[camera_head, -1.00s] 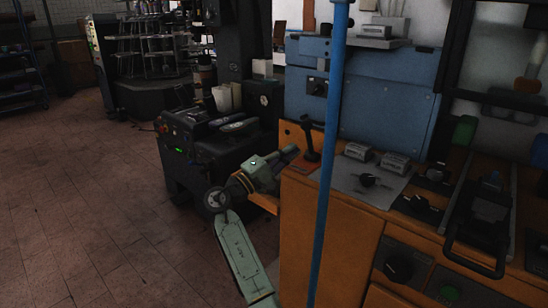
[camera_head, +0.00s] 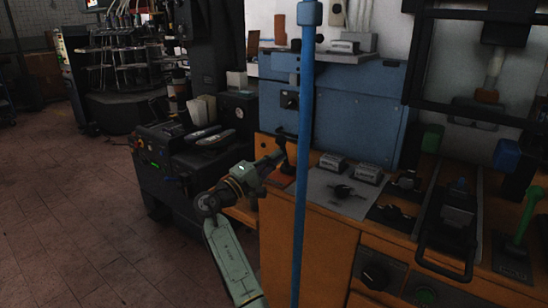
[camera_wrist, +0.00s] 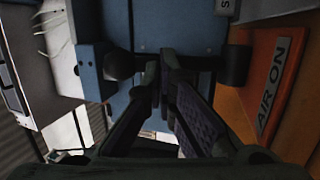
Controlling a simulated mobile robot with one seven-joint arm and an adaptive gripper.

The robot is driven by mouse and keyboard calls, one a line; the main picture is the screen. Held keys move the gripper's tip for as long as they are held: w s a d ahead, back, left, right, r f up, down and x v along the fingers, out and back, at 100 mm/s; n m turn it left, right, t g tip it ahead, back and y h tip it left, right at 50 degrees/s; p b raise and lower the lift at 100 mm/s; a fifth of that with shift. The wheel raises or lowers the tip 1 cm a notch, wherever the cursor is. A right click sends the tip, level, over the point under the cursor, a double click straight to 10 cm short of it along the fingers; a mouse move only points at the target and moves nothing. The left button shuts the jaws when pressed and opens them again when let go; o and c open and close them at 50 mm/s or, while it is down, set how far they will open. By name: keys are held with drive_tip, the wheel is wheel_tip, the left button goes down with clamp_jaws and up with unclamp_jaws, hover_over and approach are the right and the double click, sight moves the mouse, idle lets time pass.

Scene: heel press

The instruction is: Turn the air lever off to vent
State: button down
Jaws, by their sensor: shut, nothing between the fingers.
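The air lever (camera_head: 282,143) is a black lever on the left end of the orange bench, upright in the head view. In the wrist view its round black knob (camera_wrist: 118,66) lies left and its dark base (camera_wrist: 237,65) right, beside a plate (camera_wrist: 275,85) reading "AIR ON". My gripper (camera_head: 277,157) is at the lever's left side in the head view. In the wrist view its fingers (camera_wrist: 160,66) are together with nothing held. They cross in front of the lever's shaft between knob and base and hide part of it; I cannot tell whether they touch.
A blue upright pole (camera_head: 304,150) stands just right of the lever in the head view. A blue cabinet (camera_head: 350,115) is behind it. A dark machine (camera_head: 165,165) stands left; floor further left is clear.

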drive_tip(key=shift+w+r+y, duration=0.15)
drive_tip(key=shift+r+y, duration=0.1)
drive_tip(key=shift+y, duration=0.15)
drive_tip(key=shift+d+g+p, duration=0.1)
drive_tip(key=shift+g+p, duration=0.2)
drive_tip(key=shift+p, duration=0.05)
drive_tip(key=shift+w+d+r+p, duration=0.35)
drive_tip(key=shift+w+d+r, duration=0.35)
drive_tip(key=shift+w, duration=0.2)
drive_tip(key=shift+w+d+r+n+g+y, duration=0.2)
drive_tip(key=shift+w+d+y, duration=0.15)
drive_tip(key=shift+w, duration=0.25)
drive_tip(key=shift+w+d+r+n+g+y, duration=0.1)
drive_tip(key=shift+w+d+g+y, duration=0.2)
drive_tip(key=shift+w, duration=0.25)
drive_tip(key=shift+d+f, duration=0.1)
drive_tip(key=shift+d, duration=0.1)
